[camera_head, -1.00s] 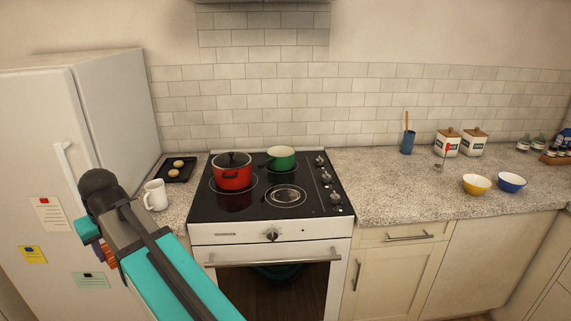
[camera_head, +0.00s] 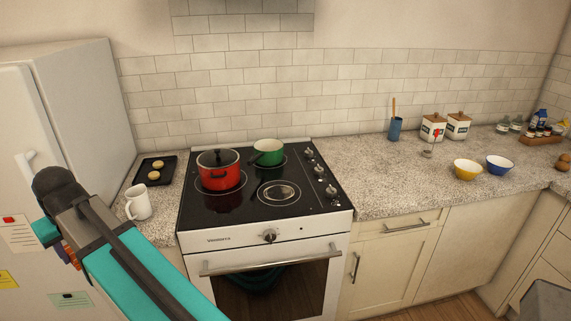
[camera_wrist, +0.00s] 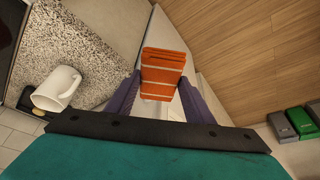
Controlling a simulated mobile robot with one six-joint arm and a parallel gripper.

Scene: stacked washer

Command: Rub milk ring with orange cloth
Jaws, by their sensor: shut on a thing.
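My gripper (camera_wrist: 155,98) is shut on a folded orange cloth (camera_wrist: 163,66) with pale stripes, seen between its purple fingers in the wrist view. In the head view, the arm end is at the lower left in front of the fridge, and only a sliver of orange (camera_head: 69,257) shows there. The cloth is held in the air, apart from the counter. I cannot make out a milk ring for certain. Pale rings (camera_head: 279,193) show on the front right of the black cooktop, but they look like burner markings.
A white mug (camera_head: 138,202) and a dark tray (camera_head: 155,171) stand left of the stove. A red pot (camera_head: 221,177) and a green pan (camera_head: 268,155) sit on the cooktop. Yellow (camera_head: 467,170) and blue (camera_head: 499,165) bowls are on the right counter (camera_head: 390,195), whose middle is clear.

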